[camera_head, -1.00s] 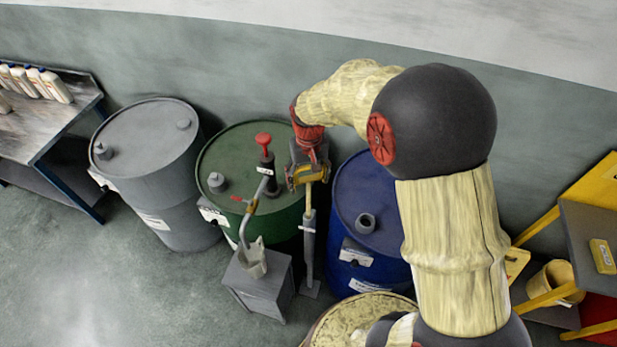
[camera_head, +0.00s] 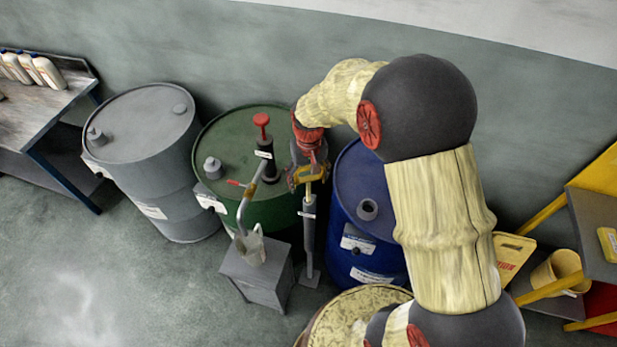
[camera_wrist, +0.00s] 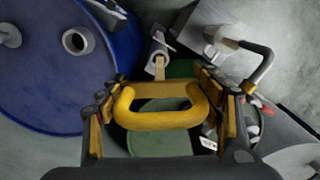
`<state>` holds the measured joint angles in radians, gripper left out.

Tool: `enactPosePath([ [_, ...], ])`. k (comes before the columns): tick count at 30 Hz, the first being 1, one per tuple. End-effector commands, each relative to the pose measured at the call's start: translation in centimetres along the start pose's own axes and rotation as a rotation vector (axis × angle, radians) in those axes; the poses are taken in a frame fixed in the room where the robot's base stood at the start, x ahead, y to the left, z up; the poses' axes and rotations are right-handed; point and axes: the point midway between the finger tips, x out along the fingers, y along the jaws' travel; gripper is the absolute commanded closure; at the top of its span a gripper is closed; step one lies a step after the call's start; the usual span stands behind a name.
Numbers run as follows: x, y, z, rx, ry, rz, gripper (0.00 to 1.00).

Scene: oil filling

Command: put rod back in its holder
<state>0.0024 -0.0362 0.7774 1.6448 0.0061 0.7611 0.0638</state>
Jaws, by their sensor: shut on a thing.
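The rod has a yellow loop handle (camera_wrist: 158,115) and a flat yellowish strip (camera_head: 309,189). My gripper (camera_head: 309,172) is shut on the handle, with a finger on each side of the loop in the wrist view (camera_wrist: 165,110). The holder (camera_head: 309,220) is a slim grey upright post standing on the floor between the green and blue drums. Its top also shows in the wrist view (camera_wrist: 157,47). The strip runs down from the handle to the top of the holder and seems to enter it. Only a short length shows above it.
The green drum (camera_head: 228,140) with a red-topped hand pump (camera_head: 263,140) stands left of my gripper. The blue drum (camera_head: 362,190) is close on the right. A grey box (camera_head: 255,275) with a jug stands in front. A grey drum (camera_head: 150,125) is farther left.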

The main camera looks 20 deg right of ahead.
Motion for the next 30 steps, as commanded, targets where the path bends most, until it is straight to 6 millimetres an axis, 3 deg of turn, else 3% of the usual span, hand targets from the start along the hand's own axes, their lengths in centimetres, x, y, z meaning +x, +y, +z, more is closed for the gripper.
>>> enactPosePath([
  [30, 9.3, 0.0, -0.1, 0.0, 0.002, 0.0, 0.58],
])
